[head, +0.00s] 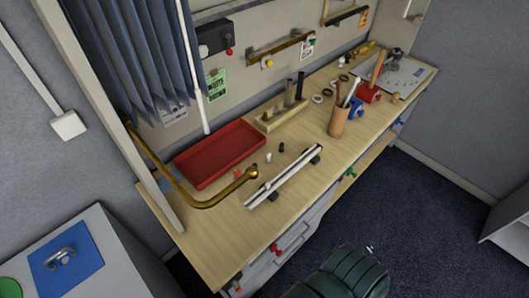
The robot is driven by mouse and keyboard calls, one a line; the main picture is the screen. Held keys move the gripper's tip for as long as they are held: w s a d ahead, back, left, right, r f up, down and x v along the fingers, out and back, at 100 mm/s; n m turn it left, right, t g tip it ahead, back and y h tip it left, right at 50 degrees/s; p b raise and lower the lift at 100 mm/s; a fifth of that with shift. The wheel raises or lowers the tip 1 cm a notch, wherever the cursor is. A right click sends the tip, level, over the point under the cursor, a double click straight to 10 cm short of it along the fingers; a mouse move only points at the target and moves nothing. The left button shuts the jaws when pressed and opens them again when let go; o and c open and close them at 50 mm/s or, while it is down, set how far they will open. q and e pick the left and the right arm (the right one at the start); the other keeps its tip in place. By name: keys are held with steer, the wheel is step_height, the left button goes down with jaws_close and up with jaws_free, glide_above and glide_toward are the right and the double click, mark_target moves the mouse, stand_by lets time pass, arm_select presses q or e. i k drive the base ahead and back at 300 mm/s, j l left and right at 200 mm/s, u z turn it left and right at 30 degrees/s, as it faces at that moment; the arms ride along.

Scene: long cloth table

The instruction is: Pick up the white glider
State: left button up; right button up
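A long white and dark rail (285,177) lies at a slant on the wooden workbench, on dark feet near its ends. A small pale piece near its left end may be the white glider, but it is too small to tell apart from the rail. Neither of my grippers is in the head view, so nothing shows of their opening or of anything held.
A red tray (219,155) lies behind the rail, and a brass pipe (205,204) curves beside its left end. A brown cup of tools (338,122) and a wooden block with dark pegs (281,115) stand farther along. A dark green seat (345,273) is in front.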

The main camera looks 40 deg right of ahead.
mark_target(269, 154)
steer(key=k+l, duration=0.3)
steer(key=k+l+z, duration=0.15)
steer(key=k+l, duration=0.15)
steer(key=l, duration=0.15)
steer(key=i+l, duration=0.15)
steer(key=l, duration=0.25)
steer(key=i+l+z, duration=0.1)
steer(key=l, duration=0.25)
steer(key=i+l, duration=0.25)
steer(key=l, duration=0.15)
steer(key=i+z, duration=0.1)
steer(key=l, duration=1)
